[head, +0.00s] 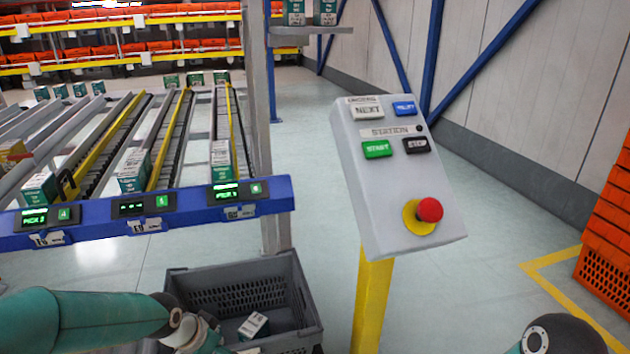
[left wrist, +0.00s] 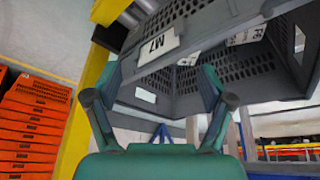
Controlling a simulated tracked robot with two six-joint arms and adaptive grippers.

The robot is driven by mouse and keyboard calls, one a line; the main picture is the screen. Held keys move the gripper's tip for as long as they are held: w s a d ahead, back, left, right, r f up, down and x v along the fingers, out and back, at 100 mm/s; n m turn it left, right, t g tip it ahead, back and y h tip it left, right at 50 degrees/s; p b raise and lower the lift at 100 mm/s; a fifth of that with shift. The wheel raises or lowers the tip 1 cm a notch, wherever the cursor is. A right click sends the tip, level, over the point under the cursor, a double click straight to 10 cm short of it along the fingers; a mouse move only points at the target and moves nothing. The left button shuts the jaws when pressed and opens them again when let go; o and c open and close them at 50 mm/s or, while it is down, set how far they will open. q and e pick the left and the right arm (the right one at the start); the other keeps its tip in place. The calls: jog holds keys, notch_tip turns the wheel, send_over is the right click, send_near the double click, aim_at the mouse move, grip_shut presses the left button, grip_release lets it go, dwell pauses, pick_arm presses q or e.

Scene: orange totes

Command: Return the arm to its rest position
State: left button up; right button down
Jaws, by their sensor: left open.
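My left arm comes in from the left in the head view. My left gripper (head: 200,338) is at the bottom, beside the left side of a grey crate (head: 308,300), and is partly cut off by the frame. In the left wrist view my left gripper (left wrist: 160,80) has its two fingers spread with nothing between them. The grey crate (left wrist: 215,75) with an M7 label is beyond the fingers; I cannot tell if they touch it. Only a rounded part of my right arm shows at the bottom right of the head view; its gripper is out of frame.
A white-and-green carton (head: 254,325) lies in the crate. A control box (head: 390,185) with a red stop button (head: 429,209) stands on a yellow post (head: 371,305) to the right. A flow rack with a blue front beam (head: 185,205) is at left. Orange totes (head: 608,225) stack at the right edge.

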pick_arm(q)
jog(key=s+d+f+n+g+h, duration=0.15)
jog(key=s+d+f+n, duration=0.25)
jog(key=s+f, duration=0.7)
jog(key=s+d+f+n+g, duration=0.2)
jog(key=s+d+f+n, duration=0.2)
jog(key=s+f, duration=0.65)
notch_tip(320, 180, down, 10)
jog(key=b, duration=1)
notch_tip(320, 180, up, 35)
jog(key=p, duration=3.4)
